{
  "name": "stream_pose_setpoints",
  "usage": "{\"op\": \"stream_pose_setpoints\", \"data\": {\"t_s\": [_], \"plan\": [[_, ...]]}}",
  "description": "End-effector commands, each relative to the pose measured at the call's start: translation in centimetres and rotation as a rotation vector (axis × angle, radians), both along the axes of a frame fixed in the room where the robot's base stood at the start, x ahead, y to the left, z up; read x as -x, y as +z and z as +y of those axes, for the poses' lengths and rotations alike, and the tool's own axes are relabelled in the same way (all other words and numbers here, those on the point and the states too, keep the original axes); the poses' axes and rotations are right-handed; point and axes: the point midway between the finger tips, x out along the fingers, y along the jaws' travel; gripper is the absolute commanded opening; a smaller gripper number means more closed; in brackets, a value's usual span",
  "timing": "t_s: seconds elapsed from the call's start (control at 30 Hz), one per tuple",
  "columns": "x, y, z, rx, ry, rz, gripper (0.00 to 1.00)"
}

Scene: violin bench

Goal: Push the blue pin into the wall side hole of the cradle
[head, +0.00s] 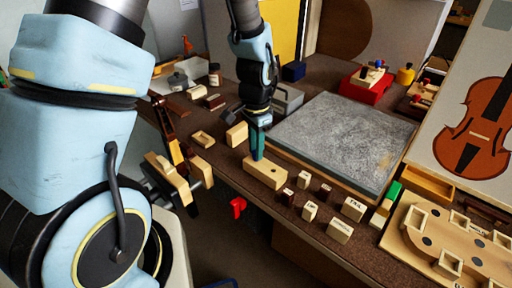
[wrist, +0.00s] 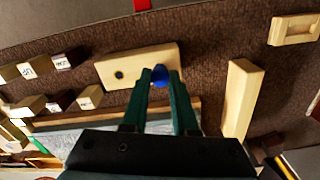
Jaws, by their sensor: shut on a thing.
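The cradle (head: 266,174) is a pale wooden block lying on the brown bench top near its front edge. It also shows in the wrist view (wrist: 138,62), with one dark round hole near its left end there. My gripper (head: 257,156) points down at the other end of the cradle, and its green fingers (wrist: 160,78) are shut on the blue pin (wrist: 160,73). The pin shows as a blue spot between the fingertips, over that end of the block. The fingers hide the hole there, so I cannot tell how deep the pin sits.
Several small labelled blocks (head: 309,210) stand to the right of the cradle. A grey stone slab (head: 340,140) lies behind it. A plain wooden block (head: 237,134) and a small wooden tray (head: 202,139) lie to the left.

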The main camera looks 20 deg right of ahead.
Motion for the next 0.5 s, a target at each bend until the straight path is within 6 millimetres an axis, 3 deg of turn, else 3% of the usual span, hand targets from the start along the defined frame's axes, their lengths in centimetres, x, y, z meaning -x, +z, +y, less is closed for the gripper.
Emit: {"op": "stream_pose_setpoints", "data": {"t_s": [0.5], "plan": [[0.01, 0.66, 0.00, 0.000, 0.000, 0.000, 0.00]]}}
